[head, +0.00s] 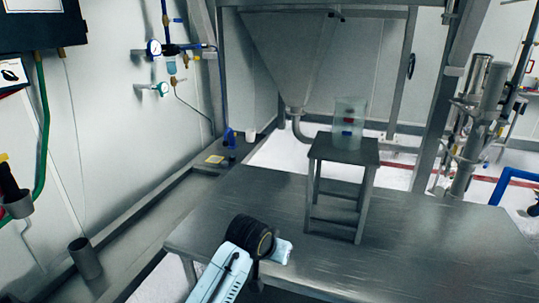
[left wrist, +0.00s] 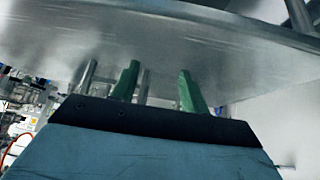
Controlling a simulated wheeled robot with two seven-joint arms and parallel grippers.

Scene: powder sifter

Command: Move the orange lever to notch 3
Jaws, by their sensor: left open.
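I cannot make out an orange lever or numbered notches in either view. My left gripper (left wrist: 157,82) shows two green fingers standing apart, open with nothing between them. A grey metal surface (left wrist: 200,45) lies beyond the fingertips; I cannot tell whether they touch it. In the head view my left arm comes in at the bottom, by the front edge of the metal table (head: 430,240), and its fingers are not discernible there. My right gripper is in neither view.
A metal stool (head: 340,150) stands on the table with a clear container (head: 349,125) on top. A hopper (head: 290,55) stands behind. Gauges and valves (head: 154,48) line the left wall. A steel pipe assembly (head: 487,115) is at the right. The table's right side is clear.

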